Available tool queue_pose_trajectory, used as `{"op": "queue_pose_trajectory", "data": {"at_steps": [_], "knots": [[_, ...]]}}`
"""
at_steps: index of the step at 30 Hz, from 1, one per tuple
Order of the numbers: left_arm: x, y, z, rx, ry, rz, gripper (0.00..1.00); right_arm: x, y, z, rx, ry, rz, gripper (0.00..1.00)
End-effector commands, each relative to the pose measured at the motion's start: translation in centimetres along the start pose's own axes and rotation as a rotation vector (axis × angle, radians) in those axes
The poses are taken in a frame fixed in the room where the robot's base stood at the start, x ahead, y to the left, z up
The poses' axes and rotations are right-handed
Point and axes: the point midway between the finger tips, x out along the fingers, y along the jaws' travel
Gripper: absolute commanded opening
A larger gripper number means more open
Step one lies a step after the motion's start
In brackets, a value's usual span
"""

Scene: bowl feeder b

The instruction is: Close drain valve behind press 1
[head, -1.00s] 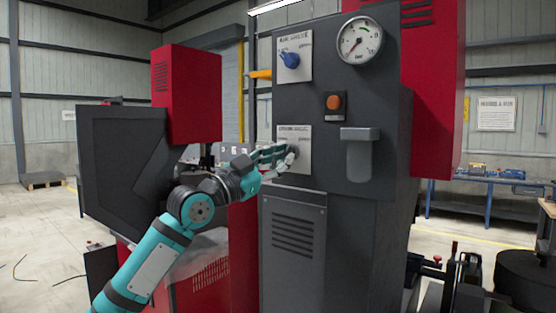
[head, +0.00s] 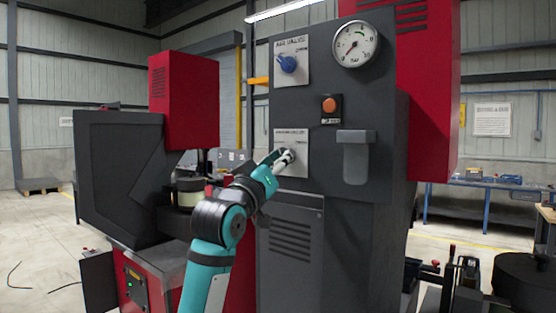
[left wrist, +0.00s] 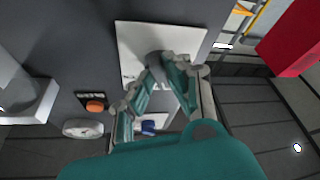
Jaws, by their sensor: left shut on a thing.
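The dark grey cabinet (head: 340,220) carries two light plates with knobs. The lower plate (head: 298,168), with small print I cannot read clearly, also shows in the left wrist view (left wrist: 135,40). My left gripper (head: 285,158) is at this plate. In the left wrist view my left gripper (left wrist: 158,75) is shut on the grey valve knob (left wrist: 156,60), with its fingers on either side of it. The fingers hide most of the knob, so its angle cannot be told. My right gripper is in neither view.
Above are a blue knob (head: 288,64) on the upper plate, an orange button (head: 329,105) and a round gauge (head: 356,44). A grey holder (head: 356,160) juts out to the right. A red and dark grey machine (head: 120,170) stands at left.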

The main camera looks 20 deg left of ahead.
Motion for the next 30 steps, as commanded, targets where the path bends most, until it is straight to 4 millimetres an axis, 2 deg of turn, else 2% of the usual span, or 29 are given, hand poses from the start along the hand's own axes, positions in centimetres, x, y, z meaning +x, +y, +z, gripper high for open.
{"op": "queue_pose_trajectory", "data": {"at_steps": [1, 13, 30], "knots": [[0.1, 0.5, -1.0, -0.043, 0.019, -0.008, 0.0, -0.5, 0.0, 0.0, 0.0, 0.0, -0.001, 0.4], [0.1, 0.7, -1.1, -0.281, 0.019, -0.106, 0.0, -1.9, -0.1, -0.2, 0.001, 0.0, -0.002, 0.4], [0.0, 0.6, -0.9, -0.356, 0.017, -0.138, 0.0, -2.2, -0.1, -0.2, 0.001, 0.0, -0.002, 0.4]]}}
